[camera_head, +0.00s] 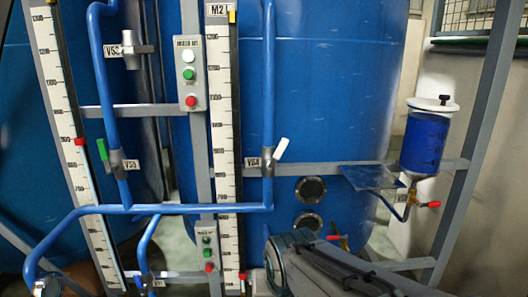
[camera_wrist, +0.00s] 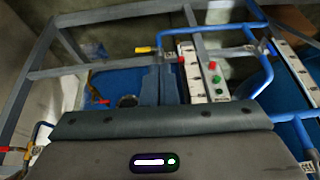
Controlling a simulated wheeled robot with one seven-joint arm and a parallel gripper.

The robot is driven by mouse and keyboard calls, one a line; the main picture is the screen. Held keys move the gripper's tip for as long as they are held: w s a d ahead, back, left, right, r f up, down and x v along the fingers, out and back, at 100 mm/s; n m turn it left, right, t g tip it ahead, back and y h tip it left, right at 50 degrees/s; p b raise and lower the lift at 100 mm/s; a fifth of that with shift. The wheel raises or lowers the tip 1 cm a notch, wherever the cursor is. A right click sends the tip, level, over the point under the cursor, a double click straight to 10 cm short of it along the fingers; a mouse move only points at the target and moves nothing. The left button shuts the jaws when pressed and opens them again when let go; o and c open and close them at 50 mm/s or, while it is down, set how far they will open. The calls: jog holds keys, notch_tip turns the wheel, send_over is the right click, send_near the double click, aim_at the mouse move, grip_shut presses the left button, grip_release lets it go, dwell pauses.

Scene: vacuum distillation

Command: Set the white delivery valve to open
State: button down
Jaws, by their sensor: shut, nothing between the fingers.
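The white delivery valve handle (camera_head: 281,150) is on the vertical blue pipe in the middle of the head view, beside a label that seems to read V54. The handle slants up and to the right from its grey valve body (camera_head: 267,166), neither along nor square to the pipe. My gripper (camera_head: 284,258) is low in the head view, below the valve and apart from it. It is shut and empty, though its fingertips are hard to make out.
A green-handled valve (camera_head: 103,150) is on the left pipe, with another valve (camera_head: 131,52) above it. White scales (camera_head: 222,110) and a button box (camera_head: 190,73) stand left of the white handle. Blue tanks (camera_head: 330,80) lie behind. A blue vessel (camera_head: 424,142) hangs at right.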

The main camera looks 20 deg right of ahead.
aim_at(278, 155)
jog(key=w+d+r+m+t+p, duration=0.2)
jog(key=w+d+r+m+t, duration=1.3)
jog(key=w+d+m, duration=0.4)
jog(key=w+a+r+m+p, duration=0.1)
jog(key=w+a, duration=0.3)
jog(key=w, duration=0.5)
jog(key=shift+r+p, duration=0.7)
jog(key=shift+p, duration=0.15)
